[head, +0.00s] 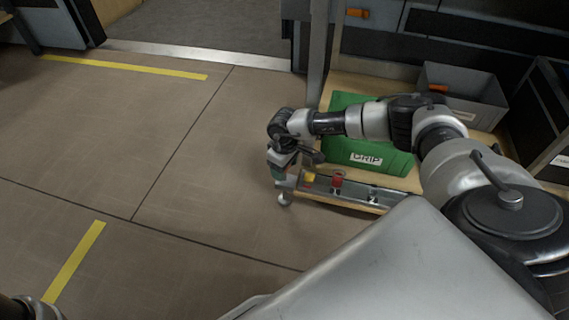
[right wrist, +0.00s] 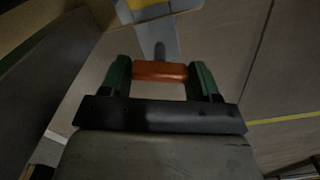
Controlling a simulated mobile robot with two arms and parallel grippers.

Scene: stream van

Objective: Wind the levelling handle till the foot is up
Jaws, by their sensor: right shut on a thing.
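The levelling handle has an orange grip (right wrist: 160,71) lying crosswise between the green fingers of my right gripper (right wrist: 160,74) in the right wrist view. The gripper is shut on it. A grey metal arm (right wrist: 158,40) leads away beyond the grip. In the head view my right gripper (head: 279,172) points down beside the end of the shelf rail and hides the handle. The silver foot (head: 284,199) shows just below it, close to the floor; I cannot tell whether it touches. My left gripper is not in view.
A green crate (head: 345,136) labelled GRIP and a grey bin (head: 464,96) stand on the wooden shelf. A metal rail (head: 355,191) along its front carries a red part (head: 337,180) and a yellow part (head: 308,177). The tiled floor (head: 150,150) to the left is clear.

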